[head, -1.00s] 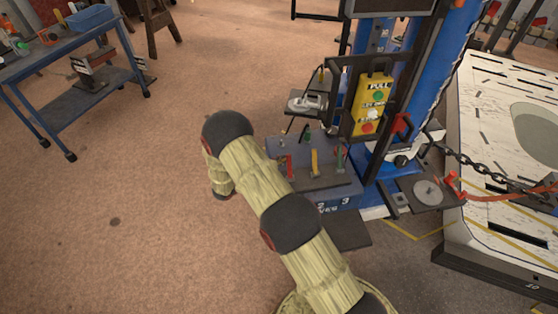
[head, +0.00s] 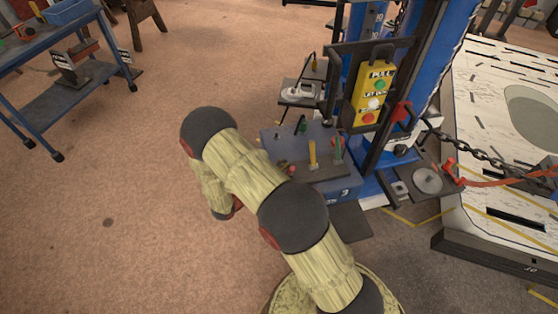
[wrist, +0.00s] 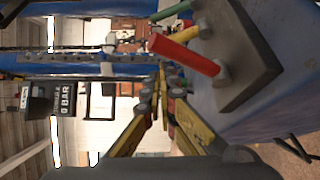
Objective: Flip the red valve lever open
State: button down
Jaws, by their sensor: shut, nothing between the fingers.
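The red valve lever (wrist: 185,53) shows in the wrist view, fixed by a round pivot to a dark plate (wrist: 238,55) on a blue box. It juts out from the plate toward the left of the picture. My gripper (wrist: 162,84) is shut and empty just below and left of the lever, and I cannot tell whether it touches. In the head view, a small red part (head: 285,168) shows low on the box (head: 290,140), largely hidden by my arm. My gripper is hidden there.
A yellow lever (head: 313,154) and a green lever (head: 337,150) stand beside the red one. A yellow pendant with buttons (head: 372,92) hangs on the blue frame post behind. A blue cart (head: 60,95) stands far left; the floor between is clear.

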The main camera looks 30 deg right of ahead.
jog(key=shift+s+a, duration=0.1)
jog(key=shift+s, duration=0.15)
jog(key=shift+s+f, duration=0.15)
dwell(0.3)
